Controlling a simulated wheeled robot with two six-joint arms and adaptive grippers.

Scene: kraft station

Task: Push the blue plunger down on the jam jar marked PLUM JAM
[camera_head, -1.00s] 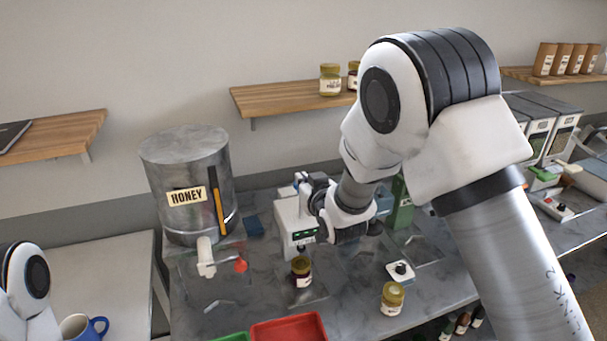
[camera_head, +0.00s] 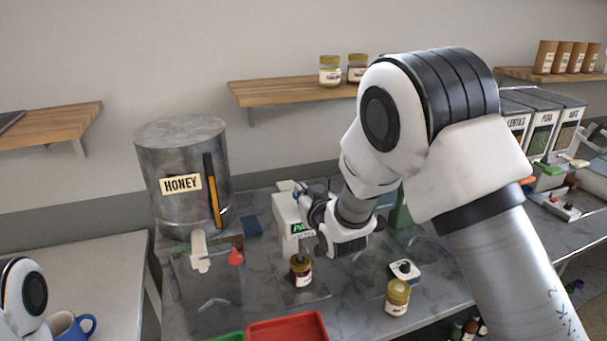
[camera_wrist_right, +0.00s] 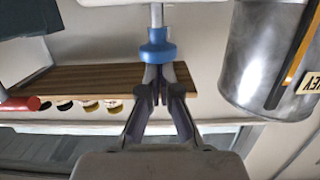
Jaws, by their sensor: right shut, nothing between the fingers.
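In the right wrist view, a blue plunger knob (camera_wrist_right: 157,51) sits on a thin metal rod. My right gripper (camera_wrist_right: 158,72) is shut and empty, with its fingertips right at the knob; I cannot tell whether they touch. In the head view my right gripper (camera_head: 312,203) is beside the top of a white machine (camera_head: 289,212), and the knob is hidden. The machine has a lit green display, partly covered. A dark jam jar (camera_head: 300,271) stands in front of it, its label too small to read. No PLUM JAM marking is readable. My left gripper is out of view.
A metal HONEY tank (camera_head: 183,150) with a red-tipped tap stands to the left. A gold-lidded jar (camera_head: 397,297) and a small white switch box (camera_head: 405,271) are to the right. A red tray (camera_head: 288,330) lies at the front. A shelf (camera_head: 290,92) hangs behind.

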